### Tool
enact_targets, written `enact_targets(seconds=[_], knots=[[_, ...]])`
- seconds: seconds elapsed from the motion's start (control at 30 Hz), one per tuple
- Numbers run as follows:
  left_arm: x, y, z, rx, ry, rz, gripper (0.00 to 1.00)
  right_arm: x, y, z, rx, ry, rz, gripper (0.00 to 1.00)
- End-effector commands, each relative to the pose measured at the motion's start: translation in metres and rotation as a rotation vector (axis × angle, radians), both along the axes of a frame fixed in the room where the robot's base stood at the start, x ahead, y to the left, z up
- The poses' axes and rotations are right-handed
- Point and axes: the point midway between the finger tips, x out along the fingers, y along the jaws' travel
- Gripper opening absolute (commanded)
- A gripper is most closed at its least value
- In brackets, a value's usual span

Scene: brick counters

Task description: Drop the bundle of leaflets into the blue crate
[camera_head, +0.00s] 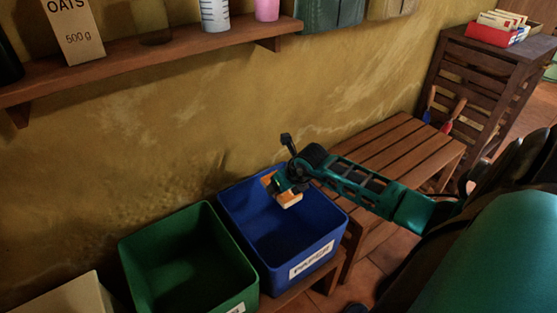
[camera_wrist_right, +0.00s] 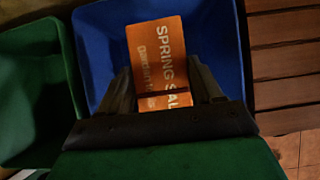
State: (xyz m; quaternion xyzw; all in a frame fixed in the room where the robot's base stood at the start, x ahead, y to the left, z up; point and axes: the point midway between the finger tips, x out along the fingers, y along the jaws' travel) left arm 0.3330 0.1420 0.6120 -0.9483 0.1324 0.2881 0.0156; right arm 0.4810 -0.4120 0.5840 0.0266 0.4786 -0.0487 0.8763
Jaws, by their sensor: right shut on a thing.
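The blue crate (camera_head: 315,243) stands on a low wooden bench against the wall, with a white "PAPER" label on its front. My right gripper (camera_head: 281,189) is over the crate's opening, near its back side, and is shut on the bundle of leaflets (camera_head: 289,200). In the right wrist view the orange bundle (camera_wrist_right: 157,50) reads "SPRING SAL" and sits between the two dark fingers of the gripper (camera_wrist_right: 162,92). The blue crate (camera_wrist_right: 90,30) is behind it there. The crate's floor looks empty where visible. My left gripper is not in view.
A green crate (camera_head: 133,253) stands left of the blue one, close beside it. A slatted wooden bench (camera_head: 385,150) is to the right. A wooden shelf (camera_head: 130,58) with an oats packet (camera_head: 75,30) and cups runs above. A slatted cabinet (camera_head: 480,75) stands at the far right.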

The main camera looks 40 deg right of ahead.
Motion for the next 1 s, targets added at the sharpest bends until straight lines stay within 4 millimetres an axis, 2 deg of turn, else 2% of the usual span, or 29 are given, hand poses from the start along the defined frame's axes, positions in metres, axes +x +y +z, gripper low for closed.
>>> enact_targets(seconds=[0.03,0.33,0.67,0.77,1.0], knots=[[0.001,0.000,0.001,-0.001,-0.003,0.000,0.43,0.000,0.000,0.000,0.000,0.000,0.000,0.68],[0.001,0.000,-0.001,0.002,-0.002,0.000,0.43,0.000,0.000,0.000,0.000,0.000,0.000,0.95],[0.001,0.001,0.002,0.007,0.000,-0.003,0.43,-0.003,0.000,0.007,-0.001,0.000,0.001,0.95],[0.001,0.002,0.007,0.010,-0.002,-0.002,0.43,-0.011,0.001,0.020,-0.002,0.000,0.002,0.95],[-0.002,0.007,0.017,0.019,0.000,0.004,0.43,-0.039,0.004,0.064,-0.003,0.001,0.004,0.95]])
